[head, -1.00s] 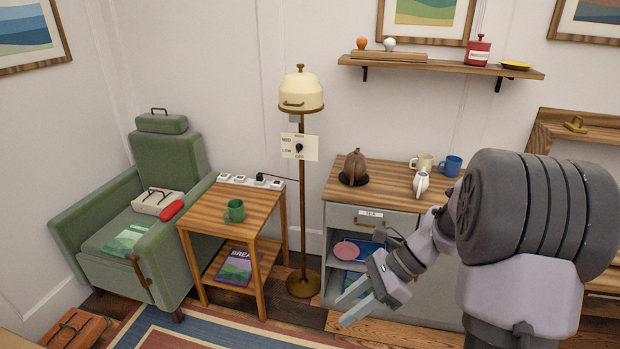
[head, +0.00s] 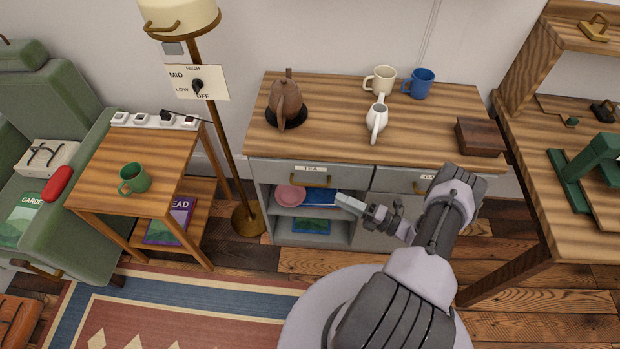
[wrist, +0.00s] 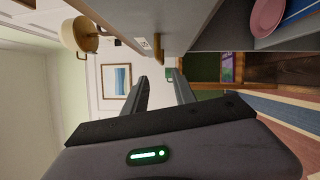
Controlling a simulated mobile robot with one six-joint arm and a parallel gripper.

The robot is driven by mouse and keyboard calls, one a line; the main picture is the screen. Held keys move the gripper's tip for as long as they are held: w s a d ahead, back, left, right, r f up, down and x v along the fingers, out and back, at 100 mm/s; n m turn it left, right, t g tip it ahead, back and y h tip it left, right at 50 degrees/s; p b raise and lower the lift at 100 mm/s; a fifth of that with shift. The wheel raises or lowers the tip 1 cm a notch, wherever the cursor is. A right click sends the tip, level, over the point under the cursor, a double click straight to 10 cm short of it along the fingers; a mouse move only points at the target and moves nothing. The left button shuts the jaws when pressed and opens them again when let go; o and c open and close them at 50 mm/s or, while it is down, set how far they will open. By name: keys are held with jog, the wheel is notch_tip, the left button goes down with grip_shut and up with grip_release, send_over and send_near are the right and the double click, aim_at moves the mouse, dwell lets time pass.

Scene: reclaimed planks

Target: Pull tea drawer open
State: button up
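The tea drawer (head: 285,172) is the upper left drawer of the grey cabinet, with a TEA label and a brass handle (head: 317,182). Its front looks flush with the cabinet. My gripper (head: 343,200) is below and to the right of the handle, in front of the open shelf. In the wrist view the two fingers of my gripper (wrist: 161,76) stand apart with nothing between them. The drawer's handle (wrist: 137,46) shows there just beyond the fingertips, apart from them.
A brown teapot (head: 285,102), white jug (head: 377,120), cream mug (head: 380,79), blue mug (head: 419,83) and wooden box (head: 480,138) stand on the cabinet top. A pink plate (head: 289,196) is on the shelf below. A floor lamp (head: 215,120) stands close on the left.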

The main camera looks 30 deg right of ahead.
aim_at(310, 184)
jog(key=b+x, duration=0.1)
jog(key=x, duration=1.1)
jog(key=shift+w, duration=0.1)
jog(key=shift+d, duration=0.1)
grip_shut()
dwell(0.7)
